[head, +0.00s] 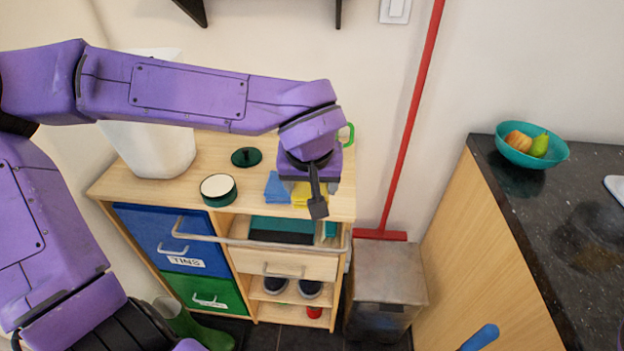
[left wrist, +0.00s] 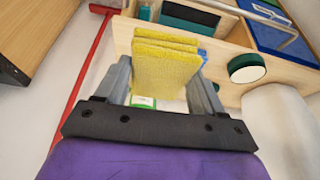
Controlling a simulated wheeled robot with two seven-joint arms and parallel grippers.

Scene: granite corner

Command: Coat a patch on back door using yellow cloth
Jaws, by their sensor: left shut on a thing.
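My left gripper (head: 316,196) is over the right part of the wooden cabinet top. It is shut on a yellow cloth (head: 300,194). In the left wrist view the folded yellow cloth (left wrist: 165,68) stands between the two grey fingers. A round green tin (head: 218,189) with a pale filling stands open on the cabinet top, left of the gripper. Its dark lid (head: 246,157) lies behind it. The cabinet front has a blue door (head: 165,232) labelled TINS and a green door (head: 205,292) below. I cannot tell which is the back door. My right gripper is out of view.
A blue cloth (head: 277,187) lies beside the yellow one. A white bin (head: 150,150) stands at the cabinet's left end. A metal rail (head: 270,243) runs along the front. A red pole (head: 405,140) leans right; a dark counter (head: 560,220) holds a teal fruit bowl (head: 518,152).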

